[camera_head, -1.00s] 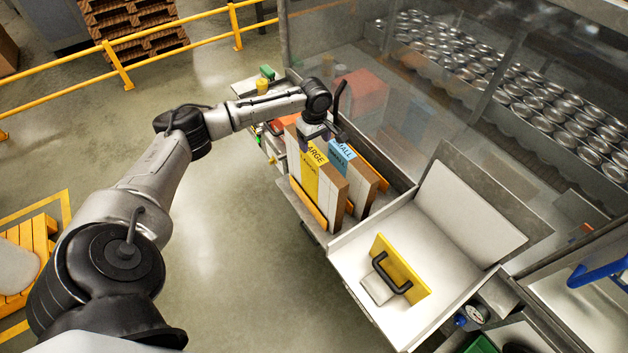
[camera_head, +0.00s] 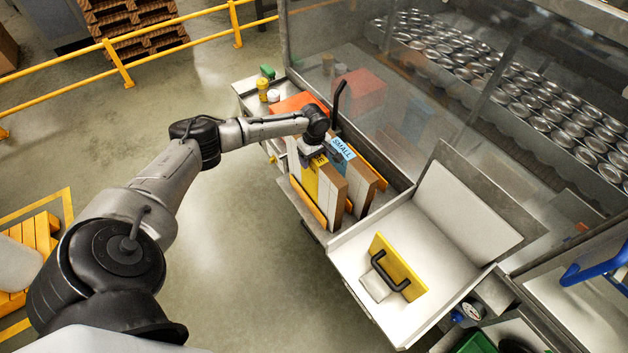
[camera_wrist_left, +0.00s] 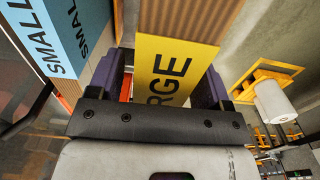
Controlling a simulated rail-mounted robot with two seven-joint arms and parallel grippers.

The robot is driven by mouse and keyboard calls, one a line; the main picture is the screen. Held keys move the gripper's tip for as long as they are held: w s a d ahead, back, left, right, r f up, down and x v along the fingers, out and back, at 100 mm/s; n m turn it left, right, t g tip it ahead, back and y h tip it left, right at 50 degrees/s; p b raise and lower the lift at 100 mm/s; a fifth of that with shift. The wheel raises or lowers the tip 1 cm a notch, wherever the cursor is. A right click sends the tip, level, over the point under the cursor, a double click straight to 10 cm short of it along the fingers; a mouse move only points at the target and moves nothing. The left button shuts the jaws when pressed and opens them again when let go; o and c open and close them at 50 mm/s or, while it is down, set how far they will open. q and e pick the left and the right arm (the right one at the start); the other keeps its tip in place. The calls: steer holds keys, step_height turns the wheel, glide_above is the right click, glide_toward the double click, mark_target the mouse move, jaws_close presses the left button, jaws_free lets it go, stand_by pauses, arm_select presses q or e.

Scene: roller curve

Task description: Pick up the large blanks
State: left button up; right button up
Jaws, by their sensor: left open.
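The large blanks (camera_head: 331,190) stand upright as a stack with a yellow LARGE label, in an orange-edged rack in the head view. In the left wrist view, their label (camera_wrist_left: 170,66) lies between the two purple fingers. My left gripper (camera_head: 312,158) is over the top of this stack, its open fingers (camera_wrist_left: 163,78) on either side of it. Whether they touch the blanks I cannot tell. The gripper covers part of the label. The small blanks (camera_head: 362,186), with a blue SMALL label (camera_wrist_left: 62,35), stand just right of the large ones. My right gripper is not in view.
A transparent guard (camera_head: 400,110) rises right of the rack. A pale tray (camera_head: 350,262) with a yellow, black-handled plate (camera_head: 398,266) lies in front. An orange-red object (camera_head: 298,102) sits behind. Open floor (camera_head: 225,240) is to the left.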

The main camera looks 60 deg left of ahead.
arm_select(q)
jaws_close()
stand_by(0.6)
